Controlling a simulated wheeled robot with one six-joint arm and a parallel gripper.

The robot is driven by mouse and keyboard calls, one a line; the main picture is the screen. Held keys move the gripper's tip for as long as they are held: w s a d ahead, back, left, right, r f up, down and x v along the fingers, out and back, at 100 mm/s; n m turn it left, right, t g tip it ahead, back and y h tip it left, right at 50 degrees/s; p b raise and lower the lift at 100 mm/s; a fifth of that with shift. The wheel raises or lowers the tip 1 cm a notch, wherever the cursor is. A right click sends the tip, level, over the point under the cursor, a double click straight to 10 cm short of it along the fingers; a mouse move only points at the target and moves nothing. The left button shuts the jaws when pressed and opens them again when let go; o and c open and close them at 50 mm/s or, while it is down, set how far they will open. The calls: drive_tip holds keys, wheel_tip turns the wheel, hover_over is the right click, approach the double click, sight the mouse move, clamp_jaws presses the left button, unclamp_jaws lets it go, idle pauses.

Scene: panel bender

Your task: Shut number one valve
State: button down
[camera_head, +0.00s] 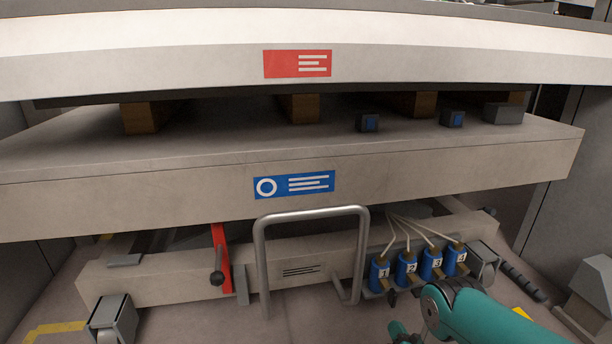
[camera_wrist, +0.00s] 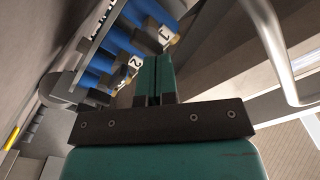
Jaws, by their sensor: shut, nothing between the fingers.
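The number one valve (camera_head: 379,275) is the leftmost in a row of blue, numbered cylinders low on the machine's front, with a white hose at its top and a brownish fitting at its base. In the wrist view the same valve (camera_wrist: 148,10) is at the top, its "1" label beside a dark block. The number two valve (camera_head: 405,268) is next to it. My gripper (camera_wrist: 153,62) is shut and empty, its teal fingertips pointing between the "1" and "2" labels. Whether they touch anything, and how the valve is set, I cannot tell. In the head view my fingertips cannot be made out clearly.
A grey tubular handle (camera_head: 312,212) stands left of the valves and also shows at the right of the wrist view (camera_wrist: 277,50). A red lever (camera_head: 221,258) is farther left. The machine's table (camera_head: 430,170) overhangs the valves. Open floor (camera_head: 330,325) lies in front.

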sight(391, 297)
drive_tip(key=w+a+f+m+b, duration=0.1)
drive_tip(key=w+m+b, duration=0.5)
drive_tip(key=m+b, duration=0.4)
drive_tip(key=shift+w+a+f+m+b, duration=0.2)
drive_tip(key=shift+w+a+m+b, duration=0.15)
drive_tip(key=shift+b, duration=0.8)
drive_tip(key=shift+r, duration=0.15)
drive_tip(key=shift+d+r+b, duration=0.2)
drive_tip(key=shift+d+b, duration=0.25)
drive_tip(key=shift+b, duration=1.2)
idle(0.7)
drive_tip(key=shift+a+r+p, duration=0.1)
drive_tip(key=shift+r+p, duration=0.6)
drive_tip(key=shift+p, duration=0.05)
idle(0.5)
drive_tip(key=shift+r+p, duration=0.3)
drive_tip(key=shift+r, duration=0.05)
